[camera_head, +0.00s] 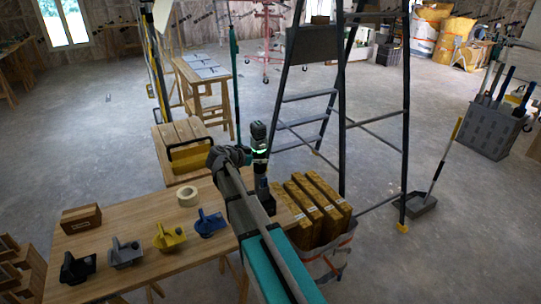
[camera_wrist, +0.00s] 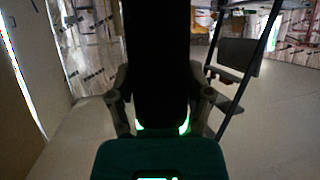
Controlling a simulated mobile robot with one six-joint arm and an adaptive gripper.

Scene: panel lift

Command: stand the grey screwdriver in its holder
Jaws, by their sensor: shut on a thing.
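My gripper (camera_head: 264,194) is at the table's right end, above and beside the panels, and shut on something. In the wrist view my gripper (camera_wrist: 160,100) has its finger links on both sides of a broad dark shape. I cannot make out the held thing, so I cannot confirm that it is the grey screwdriver. A grey holder (camera_head: 125,253) stands on the wooden table (camera_head: 140,221), left of and apart from my gripper. It is between a black holder (camera_head: 76,267) and a yellow holder (camera_head: 169,236). A blue holder (camera_head: 209,223) is nearer my gripper.
A brown block (camera_head: 81,218) and a tape roll (camera_head: 187,196) lie behind the holders. Brown panels (camera_head: 318,205) stand in a bin right of the table. A stepladder (camera_head: 344,110) rises behind them. A wooden stool (camera_head: 203,90) stands farther back. Open floor lies left and right.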

